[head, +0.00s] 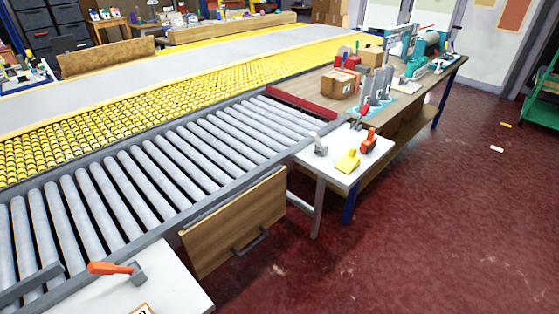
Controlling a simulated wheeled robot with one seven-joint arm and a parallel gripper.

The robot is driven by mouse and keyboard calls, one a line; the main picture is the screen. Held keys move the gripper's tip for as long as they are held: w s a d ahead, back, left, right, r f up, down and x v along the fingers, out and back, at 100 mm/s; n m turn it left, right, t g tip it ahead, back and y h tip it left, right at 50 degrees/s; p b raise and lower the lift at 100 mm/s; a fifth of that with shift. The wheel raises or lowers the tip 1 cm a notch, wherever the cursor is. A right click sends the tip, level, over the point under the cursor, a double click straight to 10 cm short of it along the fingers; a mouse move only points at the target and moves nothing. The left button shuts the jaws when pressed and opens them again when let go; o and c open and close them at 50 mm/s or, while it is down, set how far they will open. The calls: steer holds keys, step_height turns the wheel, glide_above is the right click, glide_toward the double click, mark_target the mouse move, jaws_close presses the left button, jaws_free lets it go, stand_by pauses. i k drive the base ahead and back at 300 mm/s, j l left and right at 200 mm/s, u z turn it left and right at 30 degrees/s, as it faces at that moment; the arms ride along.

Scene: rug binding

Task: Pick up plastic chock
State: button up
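A small yellow wedge-shaped object (348,161), which looks like the plastic chock, lies on a small white table (334,178) right of centre in the head view. A red-orange tool (369,141) sits close to its right, and a grey object (321,146) stands to its left. The chock's top and near side are in plain view. My gripper is not in view, so its state and its distance from the chock do not show.
A roller conveyor (150,180) runs along the left, with a wooden panel (236,222) on its near side. A second white table (185,285) holds an orange-handled tool (112,269). A cluttered workbench (412,98) stands behind. The red floor (430,235) at right is mostly clear.

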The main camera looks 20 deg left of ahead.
mark_target(351, 162)
steer(key=u, duration=0.25)
steer(key=i+l+u, duration=0.1)
steer(key=i+u, duration=0.25)
steer(key=i, duration=0.2)
steer(key=i+l+u, duration=0.3)
steer(key=i, duration=0.25)
steer(key=i+l+u, duration=0.35)
steer(key=i, duration=0.15)
